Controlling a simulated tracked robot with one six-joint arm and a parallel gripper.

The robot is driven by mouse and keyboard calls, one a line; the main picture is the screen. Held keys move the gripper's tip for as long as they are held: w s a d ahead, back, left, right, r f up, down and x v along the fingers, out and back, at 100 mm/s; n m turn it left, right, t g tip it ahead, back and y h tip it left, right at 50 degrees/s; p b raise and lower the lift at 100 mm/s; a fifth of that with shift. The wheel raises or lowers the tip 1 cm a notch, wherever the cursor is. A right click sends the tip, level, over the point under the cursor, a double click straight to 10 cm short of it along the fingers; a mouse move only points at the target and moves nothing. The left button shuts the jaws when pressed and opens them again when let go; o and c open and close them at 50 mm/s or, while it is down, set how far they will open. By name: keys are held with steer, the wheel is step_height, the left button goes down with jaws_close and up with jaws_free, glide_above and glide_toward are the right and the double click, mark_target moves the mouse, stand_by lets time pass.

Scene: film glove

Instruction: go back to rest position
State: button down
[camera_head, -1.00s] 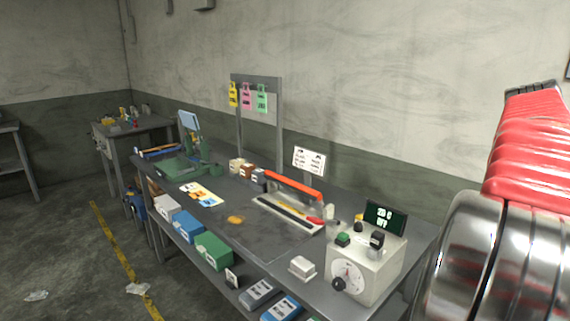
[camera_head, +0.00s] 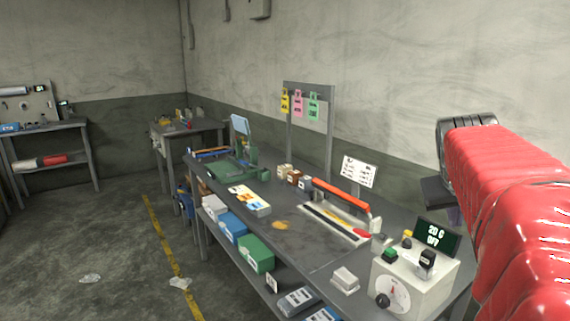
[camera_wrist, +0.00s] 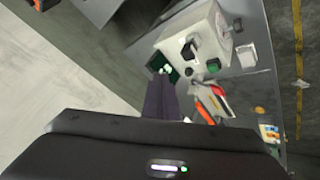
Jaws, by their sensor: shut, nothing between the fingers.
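My red-sleeved arm fills the right side of the head view. My gripper (camera_wrist: 161,98) shows in the wrist view as dark fingers pressed together, with nothing between them. It is above the right end of the long grey workbench (camera_head: 315,247), apart from everything on it. The grey control box (camera_head: 409,281) with a dark display (camera_head: 437,237) stands on that end of the bench. The same box shows near the fingers in the wrist view (camera_wrist: 203,36). In the head view the fingers are largely hidden by the arm.
A bar sealer with an orange handle (camera_head: 341,194) lies mid-bench, and a green device (camera_head: 231,170) stands farther back. A tag frame (camera_head: 331,140) rises behind the bench. Colored boxes (camera_head: 256,254) fill the lower shelf. The floor (camera_head: 110,235) on the left is mostly clear.

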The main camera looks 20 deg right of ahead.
steer(key=w+a+f+n+t+y, duration=0.1)
steer(key=w+a+f+n, duration=0.15)
steer(key=a, duration=0.85)
steer(key=s+a+f+n+y, duration=0.1)
steer(key=a+f, duration=0.3)
steer(key=a, duration=0.5)
steer(key=s+a+f+n+y, duration=0.1)
steer(key=s+a+f+y, duration=0.1)
steer(key=a+f, duration=0.3)
steer(key=s+a+f+n+t+y, duration=0.1)
steer(key=s+a+f, duration=0.3)
steer(key=a, duration=0.9)
steer(key=shift+a+f+n+y, duration=0.25)
steer(key=shift+f+n+y, duration=0.1)
steer(key=shift+y, duration=0.45)
